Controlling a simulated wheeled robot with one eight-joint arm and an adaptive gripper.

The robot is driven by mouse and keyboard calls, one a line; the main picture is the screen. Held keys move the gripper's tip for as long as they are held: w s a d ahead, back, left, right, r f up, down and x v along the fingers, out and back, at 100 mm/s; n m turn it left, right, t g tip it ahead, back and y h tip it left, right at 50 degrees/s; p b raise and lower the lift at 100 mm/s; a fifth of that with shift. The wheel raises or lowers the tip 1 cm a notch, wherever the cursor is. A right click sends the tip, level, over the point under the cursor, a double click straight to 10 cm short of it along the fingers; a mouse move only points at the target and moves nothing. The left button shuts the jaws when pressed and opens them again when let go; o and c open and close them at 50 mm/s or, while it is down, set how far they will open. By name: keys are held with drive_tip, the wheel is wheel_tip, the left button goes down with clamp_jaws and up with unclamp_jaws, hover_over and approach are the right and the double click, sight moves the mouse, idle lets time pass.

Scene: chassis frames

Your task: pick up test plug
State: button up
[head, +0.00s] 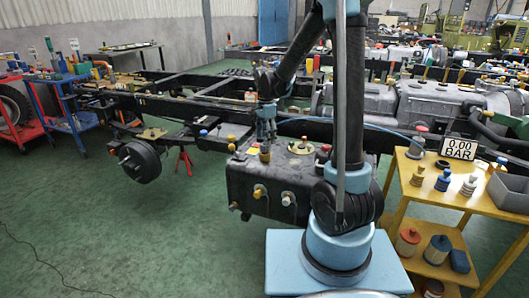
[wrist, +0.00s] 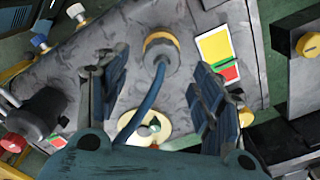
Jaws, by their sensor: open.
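A grey round fitting with a yellow-orange ring (wrist: 160,50) stands on top of the dark grey chassis box, with a blue hose at its top. I take it to be the test plug; it also shows in the head view (head: 265,153). My gripper (wrist: 148,75) is open and empty, its two fingers apart on the left and right of the fitting in the picture. In the head view my gripper (head: 266,138) points down just above the fitting. I cannot tell the exact height gap. The blue hose passes between the fingers in the wrist view.
The chassis box (head: 260,185) carries several coloured caps and fittings close by. A yellow-red label (wrist: 216,57) and a cream disc (wrist: 145,127) lie near the fitting. A yellow bench (head: 455,205) with a 0.00 BAR gauge (head: 458,148) stands right.

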sight(265, 146)
drive_tip(key=shift+a+f, duration=0.15)
drive_tip(key=shift+f, duration=2.7)
drive_tip(key=shift+c, duration=0.6)
drive_tip(key=c, duration=1.1)
